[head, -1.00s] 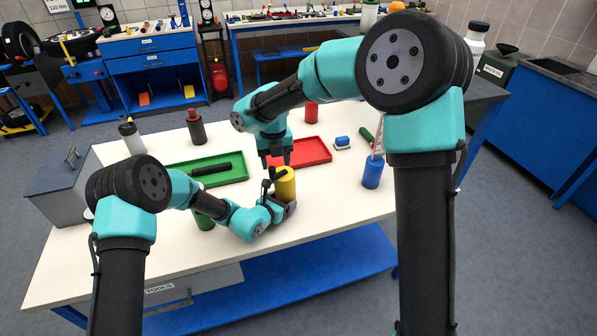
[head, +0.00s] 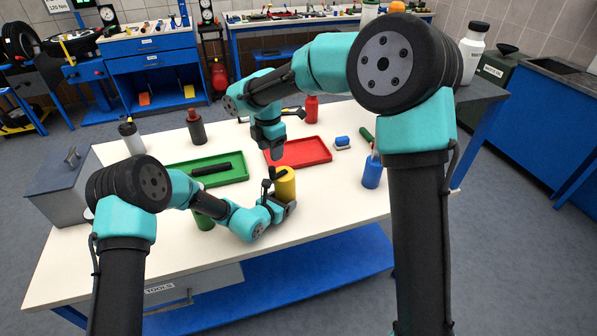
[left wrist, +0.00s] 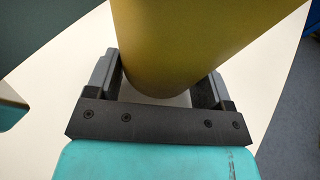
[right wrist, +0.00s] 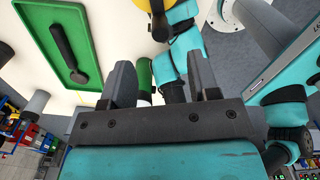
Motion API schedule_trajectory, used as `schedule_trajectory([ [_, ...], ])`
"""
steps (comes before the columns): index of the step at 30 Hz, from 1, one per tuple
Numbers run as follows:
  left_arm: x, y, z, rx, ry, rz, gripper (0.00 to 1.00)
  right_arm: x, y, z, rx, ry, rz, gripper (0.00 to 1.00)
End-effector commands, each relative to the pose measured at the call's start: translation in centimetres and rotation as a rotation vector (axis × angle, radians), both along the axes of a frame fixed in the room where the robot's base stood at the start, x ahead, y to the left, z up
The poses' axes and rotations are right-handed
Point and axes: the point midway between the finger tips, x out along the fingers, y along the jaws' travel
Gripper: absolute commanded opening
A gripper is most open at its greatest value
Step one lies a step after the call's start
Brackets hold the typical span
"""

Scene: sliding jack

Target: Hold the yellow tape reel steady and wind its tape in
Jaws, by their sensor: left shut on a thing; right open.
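The yellow tape reel (head: 286,184) stands upright near the front middle of the white table, with a dark crank (head: 269,180) at its left. My left gripper (head: 286,206) is shut around its lower part; in the left wrist view the yellow body (left wrist: 195,40) sits between the fingers. My right gripper (head: 276,154) is open and empty, above and behind the reel, apart from it. The tape cannot be made out.
A green tray (head: 234,176) with a black tool lies left of the reel, a red tray (head: 318,153) behind it. A green cylinder (head: 204,221) stands front left, partly behind my left arm. A blue can (head: 372,172) stands right. Table between reel and can is clear.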

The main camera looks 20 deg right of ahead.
Motion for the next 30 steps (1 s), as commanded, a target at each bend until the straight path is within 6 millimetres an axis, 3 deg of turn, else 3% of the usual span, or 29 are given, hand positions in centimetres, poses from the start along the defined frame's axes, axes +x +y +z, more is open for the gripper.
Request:
schedule_trajectory([
  [14,0.0,0.0,0.1,-0.001,-0.001,0.0,0.56,0.0,0.0,-0.4,0.0,0.001,-0.003,0.55],
  [30,0.0,0.0,0.1,-0.001,-0.001,0.0,0.56,0.0,0.0,-5.8,-0.001,0.003,-0.002,0.55],
])
